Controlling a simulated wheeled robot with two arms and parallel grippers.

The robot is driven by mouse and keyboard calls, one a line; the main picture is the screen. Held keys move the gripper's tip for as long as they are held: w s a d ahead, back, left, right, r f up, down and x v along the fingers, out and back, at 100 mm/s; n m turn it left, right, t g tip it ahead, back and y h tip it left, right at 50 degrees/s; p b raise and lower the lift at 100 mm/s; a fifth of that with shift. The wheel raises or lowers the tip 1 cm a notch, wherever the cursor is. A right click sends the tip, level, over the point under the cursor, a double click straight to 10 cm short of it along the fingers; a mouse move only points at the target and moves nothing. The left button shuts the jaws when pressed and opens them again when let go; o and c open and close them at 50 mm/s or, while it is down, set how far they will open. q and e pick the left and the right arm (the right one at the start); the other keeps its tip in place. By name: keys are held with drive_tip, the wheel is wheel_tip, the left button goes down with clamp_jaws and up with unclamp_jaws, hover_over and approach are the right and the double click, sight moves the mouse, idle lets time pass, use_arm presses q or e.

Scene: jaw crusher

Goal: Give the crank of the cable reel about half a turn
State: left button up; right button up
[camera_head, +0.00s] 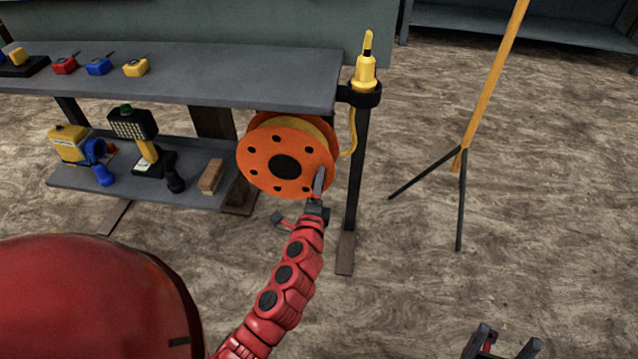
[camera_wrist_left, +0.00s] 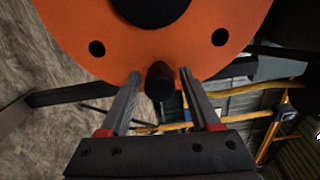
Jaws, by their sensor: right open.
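The cable reel (camera_head: 262,160) is an orange disc with a black hub and a ring of dark holes, mounted below the right end of the grey bench. Its face fills the top of the left wrist view (camera_wrist_left: 130,50). The crank's dark, round handle (camera_wrist_left: 160,82) stands out near the lower rim there; in the head view my left gripper hides it. My left gripper (camera_head: 319,182) is at the reel's lower right. Its two fingers (camera_wrist_left: 160,90) are apart, one on each side of the handle, with visible gaps. My right gripper (camera_head: 510,338) is open and empty at the bottom right.
A yellow pendant (camera_head: 366,70) sits in a black holder at the bench corner, its yellow cable running to the reel. A dark bench leg (camera_head: 358,180) stands right of the reel. A yellow pole on a tripod (camera_head: 464,150) stands farther right. Open floor lies between.

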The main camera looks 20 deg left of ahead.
use_arm(q)
drive_tip(key=v, duration=1.7)
drive_tip(key=shift+s, duration=0.2)
drive_tip(key=shift+d+r, duration=0.1)
